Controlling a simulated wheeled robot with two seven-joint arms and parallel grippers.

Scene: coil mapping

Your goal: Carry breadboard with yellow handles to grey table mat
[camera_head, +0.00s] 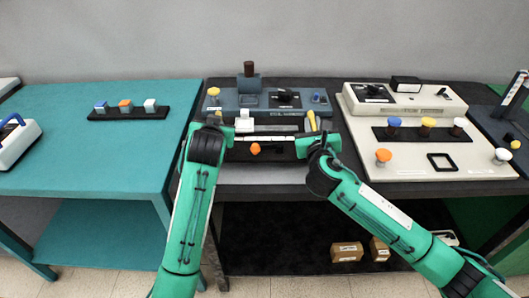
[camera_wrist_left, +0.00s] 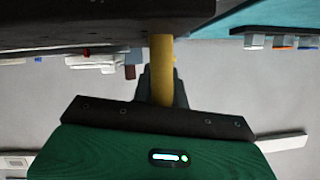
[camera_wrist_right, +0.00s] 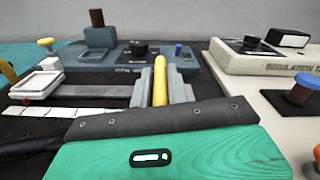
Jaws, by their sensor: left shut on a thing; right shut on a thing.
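The breadboard (camera_head: 282,127) lies across the dark middle table, between my two arms, with a pale strip along it. Its right yellow handle (camera_head: 312,121) also shows in the right wrist view (camera_wrist_right: 160,82), between the fingers of my right gripper (camera_head: 316,138), which is shut on it. My left gripper (camera_head: 219,130) is shut on the other yellow handle (camera_wrist_left: 161,72), seen in the left wrist view. A grey area (camera_head: 262,174), possibly the grey table mat, lies along the front of the dark table. My arms hide parts of the board and the table.
A blue-grey device (camera_head: 228,102) stands behind the board. An orange knob (camera_head: 255,149) sits in front of it. A cream panel (camera_head: 410,165) with coloured knobs is on the right. The teal table (camera_head: 90,160) at left has much free room. Boxes (camera_head: 347,251) lie on the lower shelf.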

